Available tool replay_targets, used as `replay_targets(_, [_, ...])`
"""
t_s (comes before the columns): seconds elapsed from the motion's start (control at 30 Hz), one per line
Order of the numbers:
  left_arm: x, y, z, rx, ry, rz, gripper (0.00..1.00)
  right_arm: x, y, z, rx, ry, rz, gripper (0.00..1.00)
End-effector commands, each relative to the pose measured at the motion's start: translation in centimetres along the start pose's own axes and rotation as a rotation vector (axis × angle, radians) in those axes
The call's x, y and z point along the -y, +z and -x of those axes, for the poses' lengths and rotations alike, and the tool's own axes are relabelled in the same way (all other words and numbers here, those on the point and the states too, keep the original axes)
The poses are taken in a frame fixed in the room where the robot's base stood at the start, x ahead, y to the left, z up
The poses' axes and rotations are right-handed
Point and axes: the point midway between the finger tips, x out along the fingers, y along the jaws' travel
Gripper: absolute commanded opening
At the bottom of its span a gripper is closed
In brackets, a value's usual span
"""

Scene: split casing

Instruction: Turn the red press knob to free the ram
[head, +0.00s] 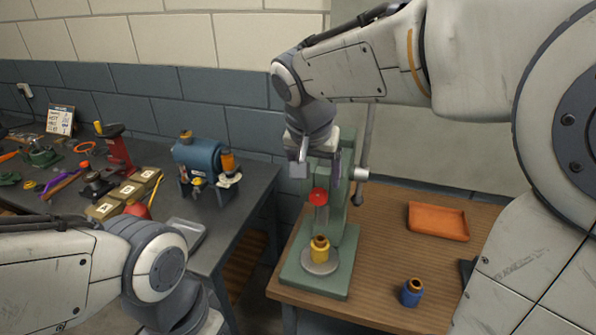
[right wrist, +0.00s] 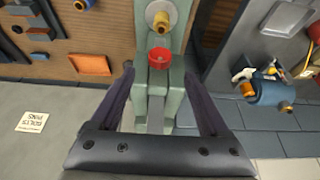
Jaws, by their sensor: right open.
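The red press knob (head: 318,197) is on the front of the green press (head: 345,249), above a yellow bushing (head: 320,249) that stands on the round grey plate. My right gripper (head: 316,170) is just above the knob in the head view, and its arm hides the top of the press. In the right wrist view, the red knob (right wrist: 159,57) lies ahead of and between the two open fingers of the right gripper (right wrist: 165,72), with nothing held. My left arm is at the lower left of the head view; its gripper fingers are out of the frame.
The wooden table carries an orange tray (head: 438,221) and a blue bushing (head: 411,292) right of the press. A lever handle (head: 358,180) hangs at the press's right side. A dark bench (head: 243,222) on the left holds a blue motor (head: 197,157) and several tools.

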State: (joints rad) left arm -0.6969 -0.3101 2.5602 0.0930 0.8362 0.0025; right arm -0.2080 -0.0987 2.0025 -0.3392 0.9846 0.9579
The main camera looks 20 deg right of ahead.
Motion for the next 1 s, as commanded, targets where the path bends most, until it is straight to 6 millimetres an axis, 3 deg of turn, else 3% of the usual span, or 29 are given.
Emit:
replay_targets(0.2, [-0.1, -0.1, 0.9, 0.000, 0.000, 0.000, 0.50, -0.1, 0.1, -4.0, 0.006, 0.004, 0.001, 0.79])
replay_targets(0.33, [-0.1, -0.1, 1.1, 0.000, 0.000, 0.000, 0.50, -0.1, 0.1, -5.7, 0.004, 0.002, 0.002, 0.79])
replay_targets(0.5, [-0.1, -0.1, 1.2, 0.000, 0.000, 0.001, 0.50, 0.0, 0.1, -6.8, 0.003, 0.000, 0.002, 0.79])
replay_targets(0.77, [-0.1, -0.1, 1.2, 0.000, 0.000, 0.000, 0.50, 0.0, 0.1, -6.9, 0.001, -0.002, 0.002, 0.79])
replay_targets(0.97, [-0.1, -0.1, 1.2, 0.000, 0.000, 0.000, 0.50, 0.0, 0.1, -6.8, 0.002, -0.002, 0.003, 0.03])
replay_targets(1.0, [-0.1, -0.1, 1.2, 0.000, 0.000, 0.000, 0.50, 0.0, 0.1, -6.8, 0.002, -0.002, 0.003, 0.00])
